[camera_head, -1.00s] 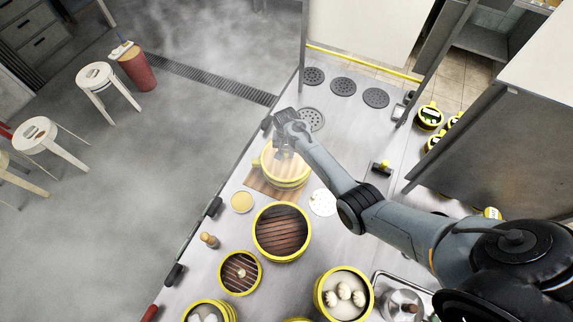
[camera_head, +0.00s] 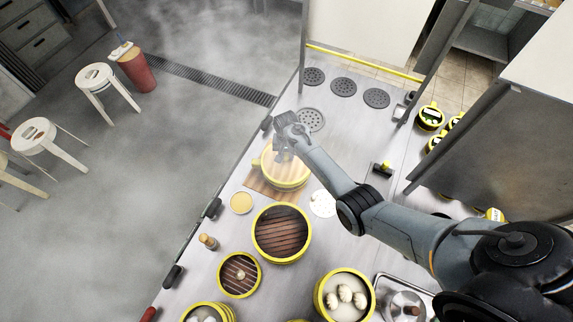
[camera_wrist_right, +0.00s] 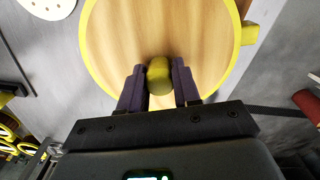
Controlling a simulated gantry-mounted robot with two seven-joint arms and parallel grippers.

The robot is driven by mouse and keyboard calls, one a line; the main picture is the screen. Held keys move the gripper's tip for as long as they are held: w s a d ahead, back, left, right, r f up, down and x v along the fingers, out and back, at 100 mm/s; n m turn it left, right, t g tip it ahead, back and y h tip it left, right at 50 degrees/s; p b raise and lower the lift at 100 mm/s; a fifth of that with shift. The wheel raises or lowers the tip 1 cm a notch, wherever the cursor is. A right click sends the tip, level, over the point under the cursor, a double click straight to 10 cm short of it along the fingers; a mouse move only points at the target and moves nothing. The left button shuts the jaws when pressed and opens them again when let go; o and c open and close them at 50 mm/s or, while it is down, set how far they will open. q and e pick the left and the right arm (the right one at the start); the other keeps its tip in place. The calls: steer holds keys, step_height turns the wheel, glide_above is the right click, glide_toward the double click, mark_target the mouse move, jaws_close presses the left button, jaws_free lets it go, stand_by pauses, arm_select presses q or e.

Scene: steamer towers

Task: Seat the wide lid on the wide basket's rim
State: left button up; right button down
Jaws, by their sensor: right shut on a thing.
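The wide lid (camera_wrist_right: 190,40) has a pale wood top and a yellow rim, and fills the upper part of the right wrist view. My right gripper (camera_wrist_right: 158,82) is shut on the lid's rounded knob (camera_wrist_right: 159,70). In the head view, my right gripper (camera_head: 283,150) is over the pale lid, partly veiled by steam. My left gripper is not in view.
A dark-slatted basket (camera_head: 281,232) stands just in front. A smaller slatted basket (camera_head: 239,274) and a basket of buns (camera_head: 345,293) are nearer. A white perforated disc (camera_head: 322,204) lies to the right, a tan disc (camera_head: 241,203) to the left. Round grates (camera_head: 343,87) are behind.

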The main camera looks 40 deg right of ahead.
mark_target(287, 154)
steer(key=shift+f+b, duration=0.45)
steer(key=shift+f, duration=0.25)
stand_by(0.6)
steer(key=c, duration=0.7)
jaws_free()
steer(key=shift+r, duration=0.1)
step_height(287, 154, up, 11)
steer(key=shift+f, duration=0.15)
